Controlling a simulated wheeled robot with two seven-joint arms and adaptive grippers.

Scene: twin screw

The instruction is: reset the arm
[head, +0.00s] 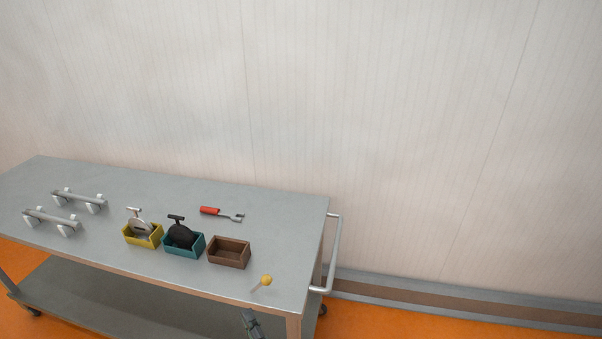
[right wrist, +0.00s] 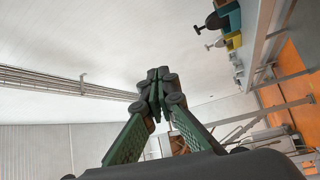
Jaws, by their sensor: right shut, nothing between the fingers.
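My right gripper (head: 250,322) shows at the bottom edge of the head view, in front of the cart's front edge and below its top. In the right wrist view its fingers (right wrist: 158,92) are closed together with nothing between them. It is apart from the cart and from everything on it. My left gripper is in neither view.
A grey metal cart (head: 100,262) carries a yellow box (head: 143,241), a teal box (head: 184,250), an empty brown box (head: 229,253), a red-handled tool (head: 210,210), a yellow-headed screw (head: 266,280) and two metal bars on white supports (head: 52,219). A handle (head: 335,250) sticks out at right.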

